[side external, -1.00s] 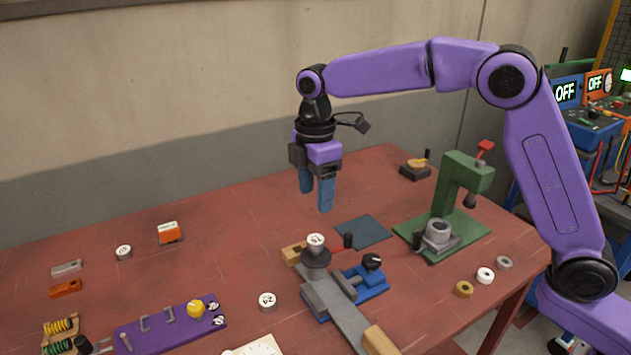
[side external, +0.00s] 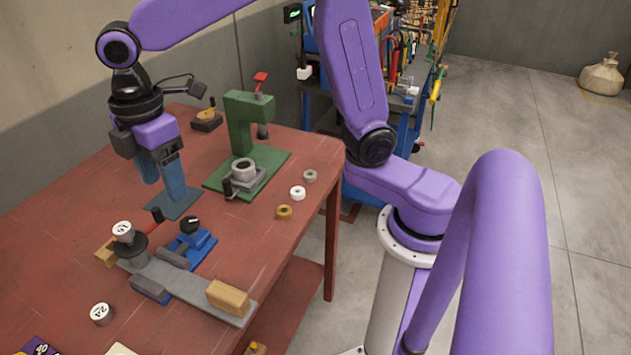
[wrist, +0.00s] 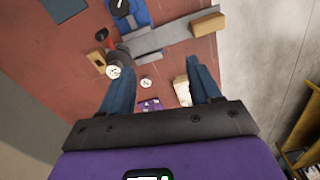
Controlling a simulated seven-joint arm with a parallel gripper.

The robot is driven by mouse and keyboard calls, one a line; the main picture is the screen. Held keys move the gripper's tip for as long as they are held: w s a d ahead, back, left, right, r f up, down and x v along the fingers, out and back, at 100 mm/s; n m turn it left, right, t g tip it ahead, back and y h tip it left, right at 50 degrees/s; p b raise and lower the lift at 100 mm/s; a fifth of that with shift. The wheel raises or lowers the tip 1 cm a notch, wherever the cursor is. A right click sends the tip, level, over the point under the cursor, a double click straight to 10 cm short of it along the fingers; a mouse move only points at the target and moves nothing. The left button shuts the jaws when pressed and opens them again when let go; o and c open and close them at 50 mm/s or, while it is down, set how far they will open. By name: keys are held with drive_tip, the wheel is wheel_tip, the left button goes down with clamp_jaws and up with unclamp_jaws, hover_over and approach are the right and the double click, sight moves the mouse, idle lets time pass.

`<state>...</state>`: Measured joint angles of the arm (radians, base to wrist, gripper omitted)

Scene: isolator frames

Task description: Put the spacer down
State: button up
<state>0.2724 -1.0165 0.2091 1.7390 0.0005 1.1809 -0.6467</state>
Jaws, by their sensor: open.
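My gripper (side external: 162,188) is open and hangs fingers-down over the table, near the dark mat in the side view. In the wrist view its blue fingers (wrist: 159,62) are spread wide with nothing held between them. Three small rings that could be spacers lie flat at the table's right edge: a tan one (side external: 284,212), a white one (side external: 298,193) and a grey one (side external: 310,176). They are apart from my gripper. Which one is the spacer I cannot tell. The dark blue mat (side external: 185,208) is partly hidden by a finger.
A green press (side external: 240,118) with a grey ring-topped fixture (side external: 243,170) stands right of my gripper. A grey bar fixture (side external: 185,280) with a white-topped post (side external: 122,231) is in front. A white-topped disc (side external: 102,313) lies left of it. The red table (side external: 60,235) has bare room at left.

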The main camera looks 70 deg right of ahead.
drive_tip(key=s+d+f+m, duration=0.1)
drive_tip(key=s+d+f, duration=0.1)
drive_tip(key=s+d, duration=0.5)
drive_tip(key=s+d+f+m, duration=0.2)
drive_tip(key=s+d, duration=0.5)
drive_tip(key=s, duration=0.8)
drive_tip(key=shift+d+f, duration=0.35)
drive_tip(key=shift+f, duration=0.45)
